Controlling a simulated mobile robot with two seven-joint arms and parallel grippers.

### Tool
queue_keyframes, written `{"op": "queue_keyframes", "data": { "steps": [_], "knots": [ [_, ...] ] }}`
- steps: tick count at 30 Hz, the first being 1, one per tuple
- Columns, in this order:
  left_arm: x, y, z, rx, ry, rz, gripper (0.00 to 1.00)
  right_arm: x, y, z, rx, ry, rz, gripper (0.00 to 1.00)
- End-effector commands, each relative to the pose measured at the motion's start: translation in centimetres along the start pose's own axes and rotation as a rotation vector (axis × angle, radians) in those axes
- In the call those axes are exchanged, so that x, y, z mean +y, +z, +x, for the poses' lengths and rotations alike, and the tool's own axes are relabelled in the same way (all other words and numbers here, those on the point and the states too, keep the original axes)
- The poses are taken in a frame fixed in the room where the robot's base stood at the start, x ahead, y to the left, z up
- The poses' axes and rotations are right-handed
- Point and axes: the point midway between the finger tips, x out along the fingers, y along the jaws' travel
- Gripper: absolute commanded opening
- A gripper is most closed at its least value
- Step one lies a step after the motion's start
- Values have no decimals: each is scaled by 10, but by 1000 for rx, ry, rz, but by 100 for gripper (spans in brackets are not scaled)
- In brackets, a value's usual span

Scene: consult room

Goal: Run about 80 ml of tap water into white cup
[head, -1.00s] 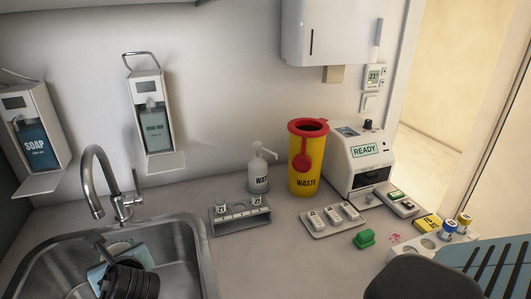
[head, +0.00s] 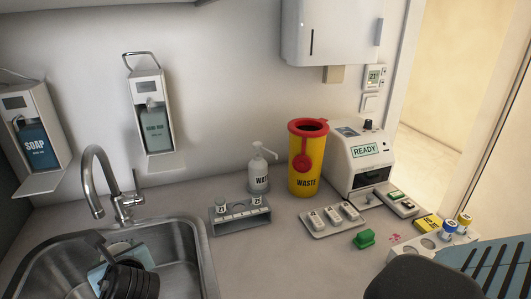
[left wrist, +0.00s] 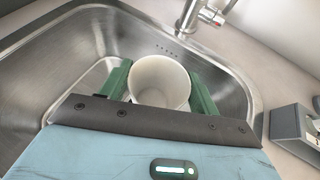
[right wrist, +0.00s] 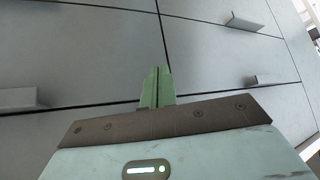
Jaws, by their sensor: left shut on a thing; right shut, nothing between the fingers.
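The white cup (left wrist: 160,82) is upright between the green fingers of my left gripper (left wrist: 160,88), which is shut on it over the sink (left wrist: 60,65). The cup looks empty inside as far as the left wrist view shows. No water stream is visible. My right gripper (right wrist: 156,88) is shut and empty, facing grey cabinet fronts.
Right of the sink (head: 205,265) stand a grey vial rack (head: 240,222), a pump bottle (head: 258,175), a yellow waste bin (head: 306,165) and a white analyser (head: 352,160). Soap (head: 38,145) and another dispenser (head: 153,125) hang on the wall. The counter between sink and rack is narrow.

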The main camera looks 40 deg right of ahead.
Motion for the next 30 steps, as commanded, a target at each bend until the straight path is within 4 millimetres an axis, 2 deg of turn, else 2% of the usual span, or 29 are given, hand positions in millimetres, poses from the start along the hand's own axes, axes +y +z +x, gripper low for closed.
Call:
{"op": "queue_keyframes", "data": {
  "steps": [4, 11, 24, 30],
  "knots": [
    [0, 1, 0, -1, 0, 0, 36, -10, -14, -2, 38, -14, 31, 0],
    [0, 2, -1, -2, 0, 0, 36, -11, -15, -2, 44, -17, 36, 0],
    [0, 44, -21, -4, -1, -1, 36, -11, -15, -2, 42, -16, 34, 0],
    [0, 54, -26, -2, -1, 0, 36, -11, -15, -2, 41, -16, 34, 0]
  ]
}}
